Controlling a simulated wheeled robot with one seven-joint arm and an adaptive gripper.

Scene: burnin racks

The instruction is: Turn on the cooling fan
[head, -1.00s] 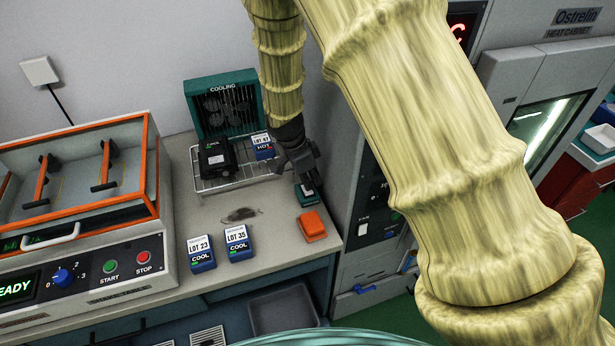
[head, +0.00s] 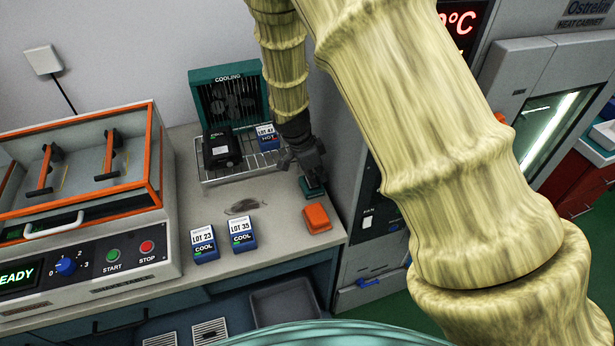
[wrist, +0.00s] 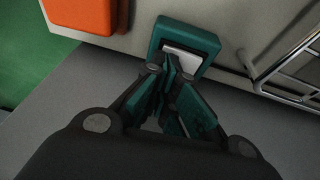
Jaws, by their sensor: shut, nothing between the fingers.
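The cooling fan (head: 208,92) is a teal box marked COOLING, standing against the wall behind a wire rack; part of it is hidden by my arm. A small teal switch box (head: 313,190) lies on the bench right of the rack. In the wrist view the switch box (wrist: 207,40) shows a pale rocker (wrist: 184,61) on it. My gripper (head: 311,179) is shut and empty, pointing down at the switch. In the wrist view its fingertips (wrist: 168,72) are at the near edge of the rocker; I cannot tell whether they touch it.
An orange box (head: 318,218) sits in front of the switch. The wire rack (head: 215,181) holds a black unit (head: 221,150) and a HOT-marked block (head: 267,138). Two COOL-marked blocks (head: 204,243) (head: 243,233) stand on the bench. A cabinet (head: 372,215) stands close on the right.

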